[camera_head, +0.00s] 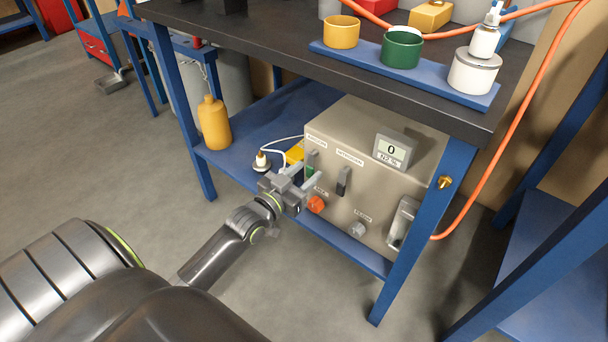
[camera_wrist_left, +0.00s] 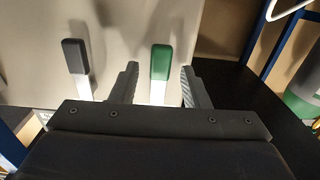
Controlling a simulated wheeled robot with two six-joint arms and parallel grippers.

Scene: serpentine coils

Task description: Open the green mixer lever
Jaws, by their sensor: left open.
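The grey mixer box (camera_head: 375,205) stands on the lower blue shelf of the workbench. Its green lever (camera_head: 310,168) is on the left of the front panel, partly hidden by my gripper in the head view. In the left wrist view the green lever (camera_wrist_left: 161,64) has a green grip on a pale stem and lies between my two fingers, with a gap on both sides. My left gripper (camera_head: 308,179) is open in front of the panel. A black lever (camera_head: 343,181) is beside the green one, outside the fingers; it also shows in the wrist view (camera_wrist_left: 75,55).
An orange-red knob (camera_head: 317,204) is just below my gripper, and a grey knob (camera_head: 358,229) is further right. A display (camera_head: 391,150) reads 0. A yellow bottle (camera_head: 214,122) stands on the shelf's left end. Blue table legs (camera_head: 425,230) flank the box. The floor in front is clear.

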